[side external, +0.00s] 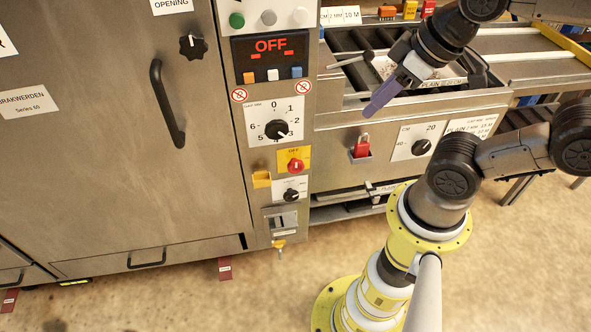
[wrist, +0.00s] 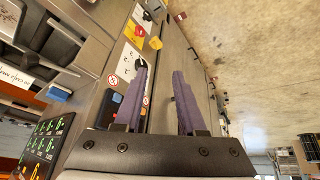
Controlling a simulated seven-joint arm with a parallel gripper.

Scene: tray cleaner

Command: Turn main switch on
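The main switch is a red knob (side external: 295,165) on a yellow plate (side external: 293,153) marked OFF, low on the machine's control column. The yellow plate shows near the top of the wrist view (wrist: 134,33); the knob is too small there to make out its angle. My gripper (side external: 370,112), with purple fingers, is up and right of the switch, over the sink area and apart from the panel. In the wrist view its two fingers (wrist: 160,72) stand apart with nothing between them.

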